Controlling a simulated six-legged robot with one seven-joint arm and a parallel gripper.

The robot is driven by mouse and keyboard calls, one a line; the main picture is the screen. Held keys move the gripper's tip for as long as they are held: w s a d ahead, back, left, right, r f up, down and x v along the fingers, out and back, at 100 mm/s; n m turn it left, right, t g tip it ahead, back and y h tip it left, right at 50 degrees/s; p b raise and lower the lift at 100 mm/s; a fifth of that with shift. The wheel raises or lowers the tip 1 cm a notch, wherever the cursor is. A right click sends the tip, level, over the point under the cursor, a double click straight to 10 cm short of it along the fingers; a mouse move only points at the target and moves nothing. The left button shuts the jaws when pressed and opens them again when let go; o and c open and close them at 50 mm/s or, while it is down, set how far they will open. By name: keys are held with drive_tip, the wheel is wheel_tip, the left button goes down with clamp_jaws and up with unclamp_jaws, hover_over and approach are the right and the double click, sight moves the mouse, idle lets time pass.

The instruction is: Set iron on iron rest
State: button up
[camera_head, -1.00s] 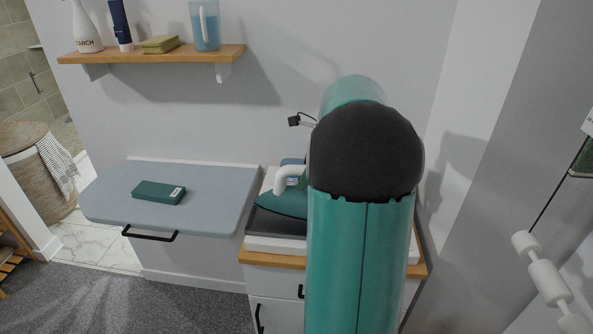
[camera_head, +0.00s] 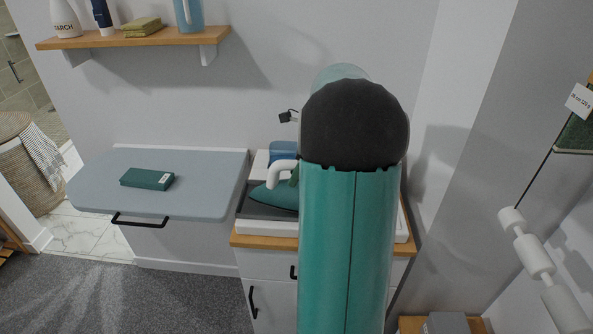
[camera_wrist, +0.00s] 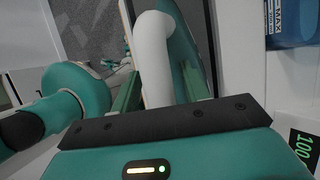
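The teal iron (camera_head: 272,197) with a white curved handle (camera_head: 284,170) is over the dark plate (camera_head: 262,212) of a white station on the cabinet. This dark plate looks like the iron rest; whether the sole touches it all over cannot be told. In the wrist view the white handle (camera_wrist: 154,60) stands between the two green fingers of my gripper (camera_wrist: 162,92). The fingers look apart, with a small gap on the right of the handle. In the head view my arm hides most of the gripper and the iron's right part.
A blue water tank (camera_head: 283,150) stands behind the iron; it also shows in the wrist view (camera_wrist: 290,22). A fold-down board (camera_head: 205,195) at left holds a green box (camera_head: 147,179). A wall shelf (camera_head: 135,38) holds bottles, cloths and a jug.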

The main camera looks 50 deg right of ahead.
drive_tip(key=v, duration=1.2)
drive_tip(key=a+r+n+h, duration=0.25)
drive_tip(key=a+n, duration=1.15)
drive_tip(key=a, duration=0.9)
drive_tip(key=s+a+f+n+t+h, duration=0.1)
drive_tip(key=s+a+f+n, duration=0.2)
drive_tip(key=a+n, duration=0.4)
drive_tip(key=s+a+f+n+t+h, duration=0.1)
drive_tip(key=s+a+f+n+t, duration=0.1)
drive_tip(key=s+a+n, duration=0.3)
drive_tip(key=a+f+n, duration=0.1)
drive_tip(key=a+n, duration=0.1)
drive_tip(key=a, duration=0.1)
drive_tip(key=shift+s+f+n, duration=0.25)
drive_tip(key=shift+s+n, duration=0.15)
drive_tip(key=shift+c, duration=1)
drive_tip(key=shift+d, duration=0.2)
